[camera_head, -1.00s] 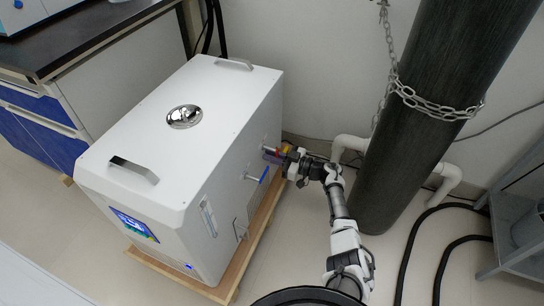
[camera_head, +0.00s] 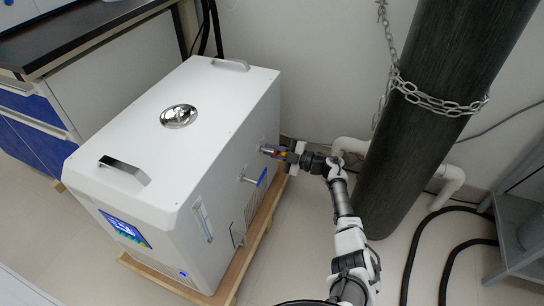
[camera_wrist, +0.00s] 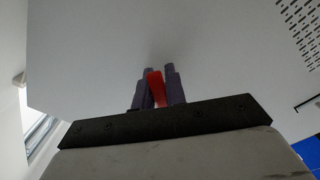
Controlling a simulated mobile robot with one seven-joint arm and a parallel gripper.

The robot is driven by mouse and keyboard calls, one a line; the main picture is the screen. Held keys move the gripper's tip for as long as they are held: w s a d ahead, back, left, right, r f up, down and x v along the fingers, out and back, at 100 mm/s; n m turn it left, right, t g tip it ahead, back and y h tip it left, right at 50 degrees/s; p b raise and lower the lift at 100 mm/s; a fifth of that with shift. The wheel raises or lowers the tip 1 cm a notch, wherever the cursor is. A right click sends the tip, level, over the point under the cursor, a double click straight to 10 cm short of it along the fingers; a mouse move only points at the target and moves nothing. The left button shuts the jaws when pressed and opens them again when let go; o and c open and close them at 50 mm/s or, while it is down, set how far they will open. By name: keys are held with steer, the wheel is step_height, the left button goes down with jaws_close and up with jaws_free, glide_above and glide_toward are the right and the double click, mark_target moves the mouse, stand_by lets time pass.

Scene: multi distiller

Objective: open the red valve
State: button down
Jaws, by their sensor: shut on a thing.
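The red valve handle (camera_wrist: 156,88) shows in the wrist view between the two dark fingers of my gripper (camera_wrist: 158,90). The fingers are shut on it, and it leans a little against them. In the head view my gripper (camera_head: 284,154) is at the right side wall of the white distiller unit (camera_head: 150,150), toward its far end. There, the red valve (camera_head: 270,150) is mostly hidden by the fingers. The pipe behind the handle is hidden in the wrist view.
A blue-handled valve (camera_head: 262,177) sticks out of the same wall, nearer the front. A dark cylinder (camera_head: 430,110) with a chain (camera_head: 440,103) stands right of my arm, beside a white pipe (camera_head: 350,146). Black hoses (camera_head: 420,240) lie on the floor at right.

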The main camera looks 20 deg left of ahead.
steer(key=shift+w+r+n+b, duration=0.15)
steer(key=shift+r+n+b, duration=0.25)
steer(key=shift+n, duration=0.7)
steer(key=shift+w+r+n+b, duration=0.15)
steer(key=shift+n+b, duration=0.4)
steer(key=shift+n, duration=0.55)
steer(key=shift+w+r+n+b, duration=0.1)
steer(key=shift+r+n+b, duration=0.35)
steer(key=shift+n, duration=0.65)
steer(key=c, duration=1.4)
jaws_free()
steer(key=shift+c, duration=0.2)
steer(key=shift+f, duration=0.1)
steer(key=d+p, duration=0.1)
steer(key=d, duration=0.6)
steer(key=shift+s+d, duration=0.15)
steer(key=shift+d, duration=0.1)
